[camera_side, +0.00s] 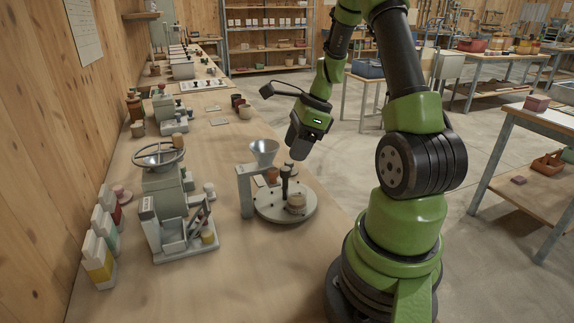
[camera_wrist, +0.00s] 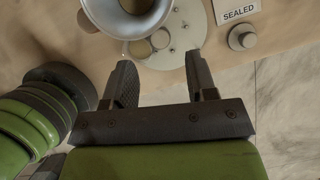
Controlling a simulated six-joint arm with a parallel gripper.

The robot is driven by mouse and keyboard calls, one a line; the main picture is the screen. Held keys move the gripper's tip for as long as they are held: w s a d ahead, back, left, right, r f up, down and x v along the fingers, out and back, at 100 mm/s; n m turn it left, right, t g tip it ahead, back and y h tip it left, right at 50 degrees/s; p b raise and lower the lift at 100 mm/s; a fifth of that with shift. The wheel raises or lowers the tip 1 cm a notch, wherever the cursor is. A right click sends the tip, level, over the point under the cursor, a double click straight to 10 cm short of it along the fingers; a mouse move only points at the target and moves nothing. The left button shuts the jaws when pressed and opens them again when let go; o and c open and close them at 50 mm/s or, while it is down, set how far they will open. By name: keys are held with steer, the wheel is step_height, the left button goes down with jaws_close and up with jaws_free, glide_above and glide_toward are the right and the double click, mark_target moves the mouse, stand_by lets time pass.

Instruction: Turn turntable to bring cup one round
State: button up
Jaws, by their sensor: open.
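The round grey turntable (camera_side: 270,212) sits on the bench in the side view, with a dark upright post (camera_side: 285,182) at its middle. A reddish-brown cup (camera_side: 272,175) is at the far side, under the funnel (camera_side: 264,150). I cannot tell which cup is cup one. My gripper (camera_side: 300,150) is above and behind the turntable, apart from it. In the wrist view its two dark fingers (camera_wrist: 160,85) are spread with nothing between them. The turntable (camera_wrist: 192,25) shows beyond them, partly hidden by the funnel (camera_wrist: 128,18).
A mill with a handwheel (camera_side: 160,155) stands left of the turntable. Several small cartons (camera_side: 100,240) line the wall. In the wrist view, a "SEALED" card (camera_wrist: 236,10) and a small round knobbed weight or lid (camera_wrist: 242,37) lie right of the turntable.

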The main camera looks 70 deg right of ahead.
mark_target(286, 168)
steer(key=x, duration=0.5)
steer(key=shift+w+f, duration=0.1)
steer(key=shift+f, duration=0.25)
jaws_close()
